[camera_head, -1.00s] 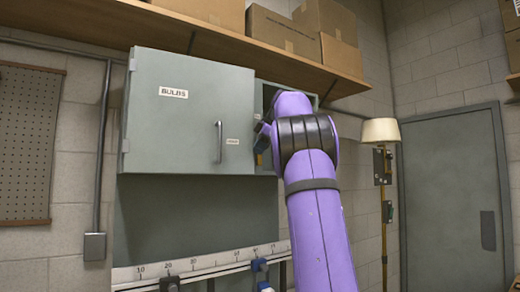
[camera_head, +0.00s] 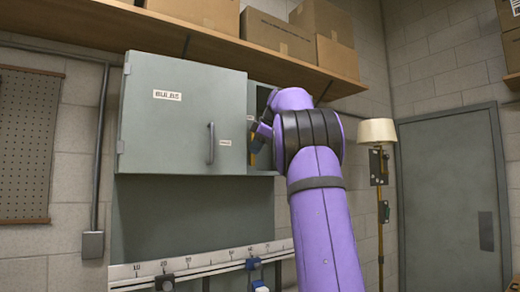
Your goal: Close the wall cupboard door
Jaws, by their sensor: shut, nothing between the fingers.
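The wall cupboard (camera_head: 262,97) hangs under a wooden shelf. Its grey-green door (camera_head: 180,125) is hinged at the left and carries a "BULBS" label and an upright bar handle (camera_head: 211,143). The door stands ajar: a dark gap shows between its right edge and the cupboard's right side. My gripper (camera_head: 254,143) is small and partly hidden by my purple wrist, at the door's right edge by the gap. It is shut and empty. I cannot tell whether it touches the door.
Boxes (camera_head: 277,33) stand on the wooden shelf (camera_head: 215,44) close above. A ruled rail (camera_head: 200,261) with clamps runs below the cupboard. A pegboard (camera_head: 25,145) hangs at left.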

